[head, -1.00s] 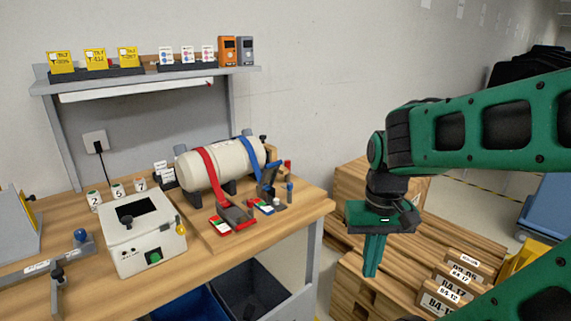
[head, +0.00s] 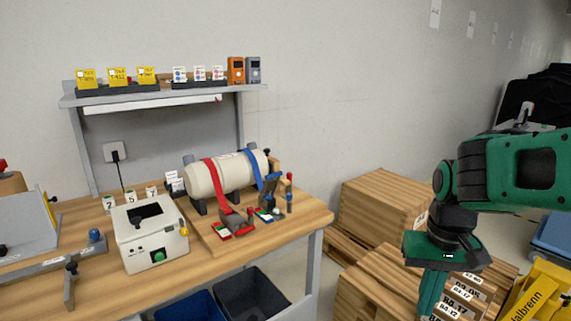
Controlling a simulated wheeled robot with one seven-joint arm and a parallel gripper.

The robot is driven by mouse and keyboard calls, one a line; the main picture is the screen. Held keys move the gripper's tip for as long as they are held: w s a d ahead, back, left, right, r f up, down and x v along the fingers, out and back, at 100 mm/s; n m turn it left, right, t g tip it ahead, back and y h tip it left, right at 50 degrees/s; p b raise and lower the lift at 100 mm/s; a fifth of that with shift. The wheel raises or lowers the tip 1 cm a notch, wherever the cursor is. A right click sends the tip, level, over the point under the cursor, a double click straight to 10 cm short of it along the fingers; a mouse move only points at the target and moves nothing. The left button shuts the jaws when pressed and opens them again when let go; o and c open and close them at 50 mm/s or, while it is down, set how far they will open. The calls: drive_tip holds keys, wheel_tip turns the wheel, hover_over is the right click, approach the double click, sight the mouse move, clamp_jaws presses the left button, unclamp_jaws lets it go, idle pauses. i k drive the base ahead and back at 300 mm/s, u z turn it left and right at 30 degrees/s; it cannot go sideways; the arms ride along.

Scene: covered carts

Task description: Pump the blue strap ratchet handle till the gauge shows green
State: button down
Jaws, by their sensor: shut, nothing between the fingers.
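The blue strap (head: 255,169) runs over the right part of a cream cylinder (head: 215,181) on the workbench. Its ratchet handle (head: 270,184) stands raised at the front of the cylinder. A small gauge plate (head: 264,215) with green, white and blue areas sits at its base; its reading is too small to tell. A red strap (head: 213,178) with its own ratchet (head: 234,220) is to the left. My gripper (head: 431,308) points down, shut and empty, well to the right of the bench and apart from the straps.
A white box with a green button (head: 150,234) stands left of the cylinder. A shelf (head: 165,96) with cards is above. Wooden crates (head: 382,215) stand right of the bench, near my arm. Bins (head: 250,292) are below. A yellow object (head: 541,295) is at lower right.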

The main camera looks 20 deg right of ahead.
sight(269, 186)
drive_tip(key=z, duration=0.05)
drive_tip(key=i, duration=1)
